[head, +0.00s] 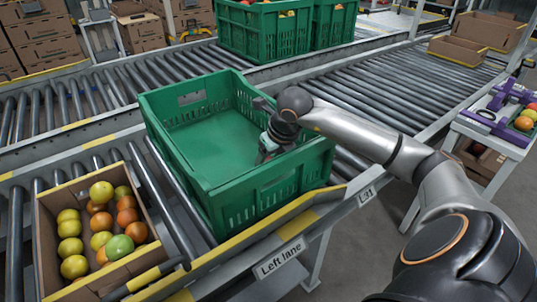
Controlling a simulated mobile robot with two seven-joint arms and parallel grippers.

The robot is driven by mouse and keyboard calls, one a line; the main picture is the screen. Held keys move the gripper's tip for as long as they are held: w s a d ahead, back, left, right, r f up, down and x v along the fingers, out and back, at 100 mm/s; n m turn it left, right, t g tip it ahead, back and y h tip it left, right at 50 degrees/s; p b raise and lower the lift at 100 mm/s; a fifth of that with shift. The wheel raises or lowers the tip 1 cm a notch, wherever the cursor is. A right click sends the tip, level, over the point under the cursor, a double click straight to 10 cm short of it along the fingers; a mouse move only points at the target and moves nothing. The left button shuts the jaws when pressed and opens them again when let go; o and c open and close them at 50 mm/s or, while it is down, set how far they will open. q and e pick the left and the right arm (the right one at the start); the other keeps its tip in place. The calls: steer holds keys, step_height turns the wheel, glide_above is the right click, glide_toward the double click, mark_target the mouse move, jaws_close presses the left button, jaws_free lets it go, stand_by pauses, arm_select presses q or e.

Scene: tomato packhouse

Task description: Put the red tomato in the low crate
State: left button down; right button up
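A green crate (205,178) stands on the near roller lane and looks empty where its floor shows. My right arm comes in from the right over the crate's right wall. My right gripper (264,158) points down inside the crate near its right side. I cannot tell whether its fingers are open or shut, or whether they hold anything. I cannot make out a red tomato in the crate. Small red and orange fruits (523,123) lie in a purple holder (479,118) at the right edge. My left gripper is not in view.
A cardboard box (48,240) of yellow, orange and green tomatoes sits left of the crate. Yellow-edged rails (240,240) border the lane marked "Left lane". More green crates (262,32) with fruit stand at the back. Empty cardboard trays (488,32) lie at the back right.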

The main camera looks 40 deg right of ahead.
steer(key=shift+f, duration=0.6)
stand_by(0.3)
steer(key=o, duration=1)
steer(key=c, duration=0.3)
steer(key=shift+c, duration=0.2)
steer(key=shift+r, duration=0.1)
steer(key=shift+r+p, duration=2.7)
steer(key=shift+r, duration=0.75)
